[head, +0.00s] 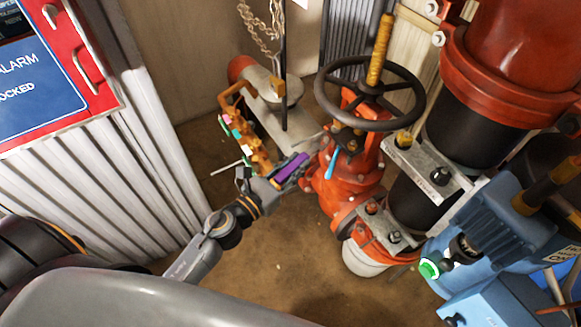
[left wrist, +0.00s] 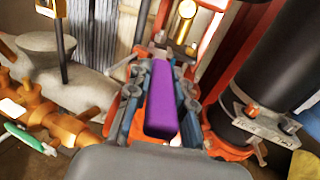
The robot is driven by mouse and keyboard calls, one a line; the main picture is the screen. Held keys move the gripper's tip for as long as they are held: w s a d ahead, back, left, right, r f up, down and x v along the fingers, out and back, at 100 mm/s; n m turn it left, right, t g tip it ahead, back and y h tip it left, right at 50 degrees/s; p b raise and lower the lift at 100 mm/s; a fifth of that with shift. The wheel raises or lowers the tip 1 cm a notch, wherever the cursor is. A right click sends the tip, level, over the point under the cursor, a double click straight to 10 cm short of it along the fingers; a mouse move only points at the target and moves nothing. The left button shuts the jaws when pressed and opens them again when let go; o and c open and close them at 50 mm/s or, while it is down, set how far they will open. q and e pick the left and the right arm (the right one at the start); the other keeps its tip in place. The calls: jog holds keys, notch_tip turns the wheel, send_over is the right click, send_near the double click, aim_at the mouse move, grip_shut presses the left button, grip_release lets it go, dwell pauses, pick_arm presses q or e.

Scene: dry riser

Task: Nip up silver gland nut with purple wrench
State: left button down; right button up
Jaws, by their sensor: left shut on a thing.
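The purple wrench (head: 291,167) is in my left gripper (head: 277,180), with its far end pointing toward the red gate valve (head: 345,172). In the left wrist view, the purple handle (left wrist: 162,100) lies lengthwise between the fingers of my left gripper (left wrist: 160,85), which are shut on it. The silver gland nut cannot be picked out clearly; the area below the handwheel is partly hidden. My right gripper is not in view.
A dark handwheel (head: 318,92) tops the valve. A light-blue handle (head: 331,164) hangs beside its body. An orange manifold with coloured tags (head: 250,140) stands left of the wrench. Black pipe and a blue motor (head: 500,235) crowd the right. Floor (head: 290,250) in front is clear.

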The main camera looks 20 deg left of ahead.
pick_arm(q)
jog(key=shift+x, duration=1.35)
jog(key=shift+p+x, duration=0.35)
jog(key=shift+x, duration=1.15)
jog(key=shift+s, duration=0.15)
